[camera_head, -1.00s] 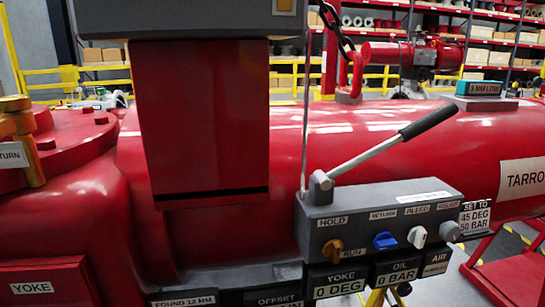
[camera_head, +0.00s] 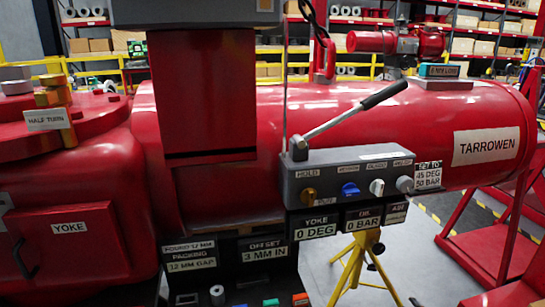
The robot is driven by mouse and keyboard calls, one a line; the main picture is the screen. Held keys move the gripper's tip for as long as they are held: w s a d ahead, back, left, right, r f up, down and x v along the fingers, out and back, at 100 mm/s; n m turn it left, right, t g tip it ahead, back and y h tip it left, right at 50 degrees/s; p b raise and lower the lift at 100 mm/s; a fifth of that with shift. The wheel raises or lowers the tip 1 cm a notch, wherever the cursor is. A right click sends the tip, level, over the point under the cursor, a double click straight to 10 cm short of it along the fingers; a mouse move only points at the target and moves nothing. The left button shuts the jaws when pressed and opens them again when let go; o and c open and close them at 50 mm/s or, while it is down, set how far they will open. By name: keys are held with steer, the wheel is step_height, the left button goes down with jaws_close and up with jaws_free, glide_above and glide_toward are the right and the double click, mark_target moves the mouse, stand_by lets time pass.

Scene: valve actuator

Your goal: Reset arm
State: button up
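My gripper is not in view. The task's arm is not certain from the picture. A pale metal lever with a black grip (camera_head: 385,95) rises to the right from a pivot on the grey control box (camera_head: 350,182). The box carries an orange knob (camera_head: 309,196) by the HOLD and RUN labels, a blue knob (camera_head: 349,190), a white knob (camera_head: 377,187) and a grey knob (camera_head: 404,184). Signs below read YOKE 0 DEG (camera_head: 317,228) and OIL 0 BAR (camera_head: 363,219).
A red upright block (camera_head: 205,95) stands in front of the red cylinder marked TARROWEN (camera_head: 487,147). At left are a YOKE panel (camera_head: 70,228) and a HALF TURN tag (camera_head: 48,118). A yellow stand (camera_head: 358,268) is below the box. Grey floor shows at right.

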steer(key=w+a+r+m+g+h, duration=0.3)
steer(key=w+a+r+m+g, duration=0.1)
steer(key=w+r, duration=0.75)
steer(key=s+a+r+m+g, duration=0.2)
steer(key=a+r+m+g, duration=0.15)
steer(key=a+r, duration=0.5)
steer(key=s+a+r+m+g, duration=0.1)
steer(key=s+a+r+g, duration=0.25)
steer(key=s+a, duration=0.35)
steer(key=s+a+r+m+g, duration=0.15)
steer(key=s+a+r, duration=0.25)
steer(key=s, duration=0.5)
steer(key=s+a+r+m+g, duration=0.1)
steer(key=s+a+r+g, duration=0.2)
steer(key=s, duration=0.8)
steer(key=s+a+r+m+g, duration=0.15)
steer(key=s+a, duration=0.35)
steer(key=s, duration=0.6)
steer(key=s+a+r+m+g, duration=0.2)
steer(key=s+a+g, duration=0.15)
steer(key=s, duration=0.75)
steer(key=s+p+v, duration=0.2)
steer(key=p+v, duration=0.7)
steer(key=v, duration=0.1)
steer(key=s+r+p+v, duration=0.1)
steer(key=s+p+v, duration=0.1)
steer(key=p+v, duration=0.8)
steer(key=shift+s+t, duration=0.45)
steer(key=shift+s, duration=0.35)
